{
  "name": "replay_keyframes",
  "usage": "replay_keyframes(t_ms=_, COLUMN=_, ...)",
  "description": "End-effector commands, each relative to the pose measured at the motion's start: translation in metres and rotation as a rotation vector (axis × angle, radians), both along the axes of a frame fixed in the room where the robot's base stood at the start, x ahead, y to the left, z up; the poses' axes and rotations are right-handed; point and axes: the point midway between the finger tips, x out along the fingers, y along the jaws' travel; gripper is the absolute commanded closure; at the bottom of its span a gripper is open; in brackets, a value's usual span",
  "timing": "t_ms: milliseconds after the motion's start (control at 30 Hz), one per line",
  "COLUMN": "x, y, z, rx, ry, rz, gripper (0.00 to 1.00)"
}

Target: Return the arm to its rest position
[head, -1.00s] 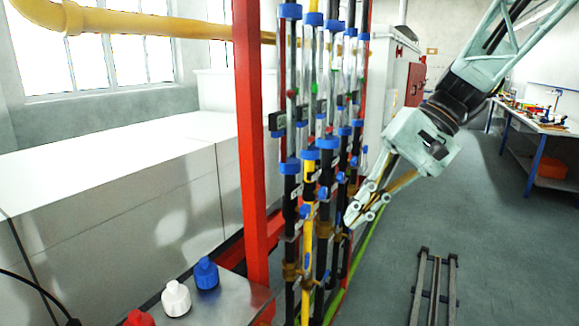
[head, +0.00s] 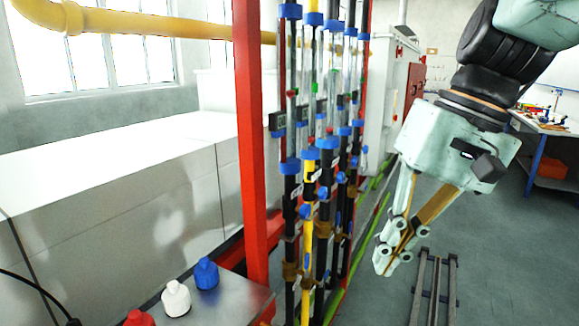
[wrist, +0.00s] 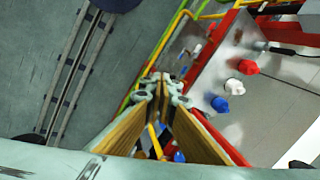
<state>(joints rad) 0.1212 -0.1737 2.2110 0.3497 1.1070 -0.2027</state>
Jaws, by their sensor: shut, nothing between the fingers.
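My gripper (head: 388,262) is pale green with wood-coloured finger sides. In the head view it hangs fingers down, to the right of the pipe rack and apart from it, over the grey floor. The fingers are shut with nothing between them. In the wrist view my gripper (wrist: 162,82) shows its fingertips together, above the green and yellow pipes near the floor. My arm comes down from the top right corner of the head view.
A rack of vertical pipes (head: 322,190) with blue fittings stands behind a red post (head: 250,150). A floor rail (head: 434,290) lies below my gripper. A workbench (head: 545,135) stands at the far right.

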Motion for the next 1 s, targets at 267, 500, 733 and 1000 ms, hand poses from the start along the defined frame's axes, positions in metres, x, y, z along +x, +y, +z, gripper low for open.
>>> replay_keyframes(t_ms=267, x=-0.039, y=-0.01, z=-0.001, rx=-0.081, ry=-0.057, rz=0.006, gripper=1.0)
replay_keyframes(t_ms=500, x=-0.069, y=-0.02, z=-0.004, rx=-0.146, ry=-0.108, rz=0.009, gripper=1.0)
replay_keyframes(t_ms=733, x=-0.097, y=-0.03, z=-0.008, rx=-0.204, ry=-0.162, rz=0.015, gripper=1.0)
replay_keyframes(t_ms=1000, x=-0.126, y=-0.044, z=-0.014, rx=-0.268, ry=-0.231, rz=0.021, gripper=1.0)
